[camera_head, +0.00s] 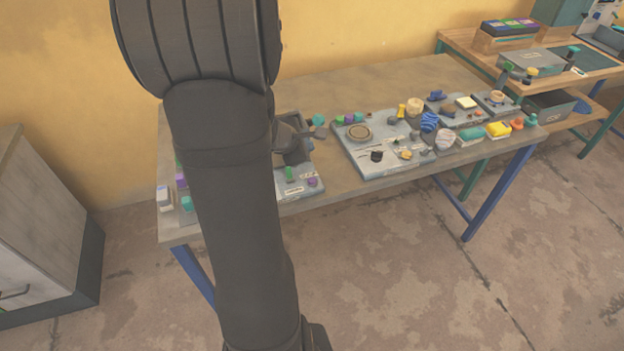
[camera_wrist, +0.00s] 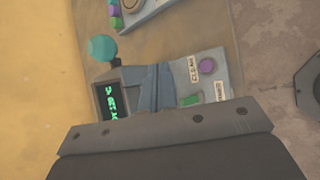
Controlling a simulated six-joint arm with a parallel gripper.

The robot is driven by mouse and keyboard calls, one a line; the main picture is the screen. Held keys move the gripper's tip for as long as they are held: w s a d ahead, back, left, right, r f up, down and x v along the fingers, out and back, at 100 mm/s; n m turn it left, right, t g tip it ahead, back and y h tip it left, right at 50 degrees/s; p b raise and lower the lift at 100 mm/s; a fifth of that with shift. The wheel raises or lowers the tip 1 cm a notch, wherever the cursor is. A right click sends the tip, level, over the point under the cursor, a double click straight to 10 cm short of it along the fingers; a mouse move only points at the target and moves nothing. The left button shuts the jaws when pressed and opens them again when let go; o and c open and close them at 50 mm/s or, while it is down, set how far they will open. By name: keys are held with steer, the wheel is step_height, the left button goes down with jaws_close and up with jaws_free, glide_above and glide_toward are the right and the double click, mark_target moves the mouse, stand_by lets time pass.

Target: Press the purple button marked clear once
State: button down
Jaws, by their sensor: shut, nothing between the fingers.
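The purple button (camera_wrist: 207,66) is a round cap on a light grey-blue panel (camera_wrist: 183,70), right of my gripper in the wrist view. A small white label beside it is too blurred to read surely. In the head view the purple button (camera_head: 312,182) shows at the panel's front right, beside a green button (camera_head: 289,173). My gripper (camera_wrist: 157,68) is shut and empty; its fingers meet over the device, left of the purple button and apart from it in the picture. My arm hides the left part of the device in the head view.
A dark display (camera_wrist: 113,101) with green characters and a teal knob (camera_wrist: 102,48) lie left of the fingers. A larger panel (camera_head: 350,155) with a round dial and several knobs stands to the right on the table (camera_head: 370,85). Several small coloured objects crowd the table's right end.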

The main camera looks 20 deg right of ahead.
mark_target(309, 182)
steer(key=shift+s+d+f, duration=0.15)
steer(key=shift+s+d, duration=0.05)
steer(key=shift+s, duration=0.25)
steer(key=shift+f, duration=4.45)
steer(key=shift+f, duration=0.4)
steer(key=shift+f, duration=0.35)
steer(key=shift+r, duration=0.8)
